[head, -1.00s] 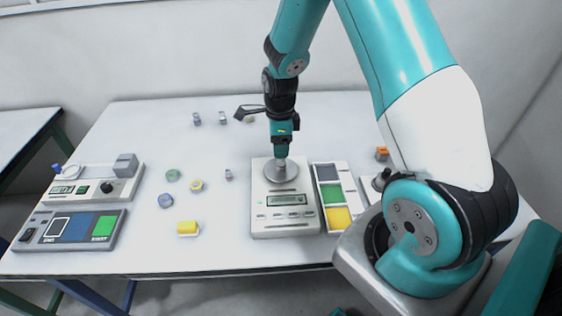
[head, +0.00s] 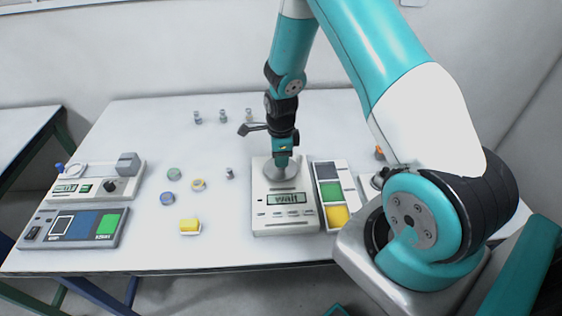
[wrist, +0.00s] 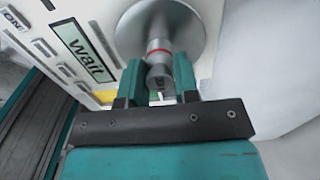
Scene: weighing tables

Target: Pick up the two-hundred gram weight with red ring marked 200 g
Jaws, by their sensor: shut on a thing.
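The weight with a red ring (wrist: 157,50) shows in the wrist view, a grey metal cylinder over the round steel pan (wrist: 195,22) of the scale. My gripper (wrist: 160,78) is shut on it, one teal finger on each side. Its marking is too small to read. In the head view my gripper (head: 282,163) points down at the scale pan (head: 279,178) and hides the weight. I cannot tell whether the weight touches the pan. The scale (head: 286,222) shows "Wait" on its display.
A panel with dark, green and yellow fields (head: 331,187) stands right of the scale. Small metal weights (head: 222,116) stand at the back. Two control boxes (head: 70,228) stand at the left edge.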

